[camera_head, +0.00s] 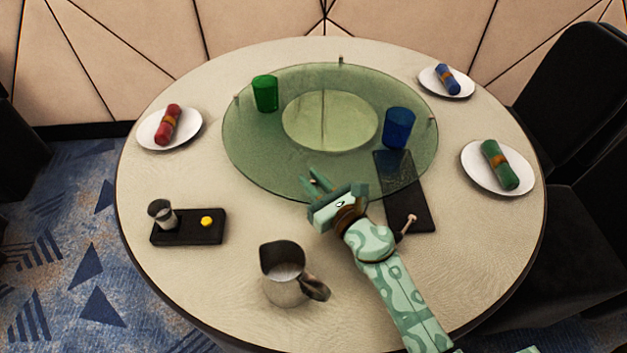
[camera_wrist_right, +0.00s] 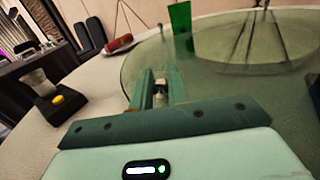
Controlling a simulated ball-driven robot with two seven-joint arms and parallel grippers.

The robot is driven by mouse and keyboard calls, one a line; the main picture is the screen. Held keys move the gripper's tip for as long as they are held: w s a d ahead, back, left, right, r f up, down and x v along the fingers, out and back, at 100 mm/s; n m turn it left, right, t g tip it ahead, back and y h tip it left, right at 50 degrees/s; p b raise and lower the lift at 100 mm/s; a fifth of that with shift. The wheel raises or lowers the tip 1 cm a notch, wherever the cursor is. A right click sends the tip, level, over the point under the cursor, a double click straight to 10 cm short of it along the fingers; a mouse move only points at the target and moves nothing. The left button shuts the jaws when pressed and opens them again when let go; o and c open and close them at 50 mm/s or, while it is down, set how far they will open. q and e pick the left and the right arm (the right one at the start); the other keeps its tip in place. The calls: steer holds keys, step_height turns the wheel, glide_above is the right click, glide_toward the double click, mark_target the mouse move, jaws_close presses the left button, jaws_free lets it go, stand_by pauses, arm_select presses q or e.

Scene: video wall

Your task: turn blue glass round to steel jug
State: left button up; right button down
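The blue glass (camera_head: 399,128) stands on the right part of a round green-tinted glass turntable (camera_head: 262,165). The steel jug (camera_head: 285,275) stands on the table in front of the turntable, its handle to the right. My right gripper (camera_head: 314,183) is low at the turntable's front rim, left of the blue glass and behind the jug. In the right wrist view its fingers (camera_wrist_right: 160,88) stand a little apart, with a small peg-like post between them. Whether they touch it, I cannot tell. My left gripper is not in view.
A green glass (camera_head: 265,93) stands at the turntable's back left. Small posts (camera_head: 341,60) sit along its rim. A black tray (camera_head: 188,238) with a small metal cup and yellow item is at left. A dark mat (camera_head: 410,212) lies partly beneath the turntable. Plates with rolled napkins surround it.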

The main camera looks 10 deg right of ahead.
mark_target(298, 189)
steer(key=w+a, duration=0.1)
steer(key=a, duration=0.2)
steer(key=shift+w+a, duration=0.15)
steer(key=shift+w, duration=0.25)
steer(key=c, duration=1.4)
jaws_free()
steer(key=shift+s, duration=0.15)
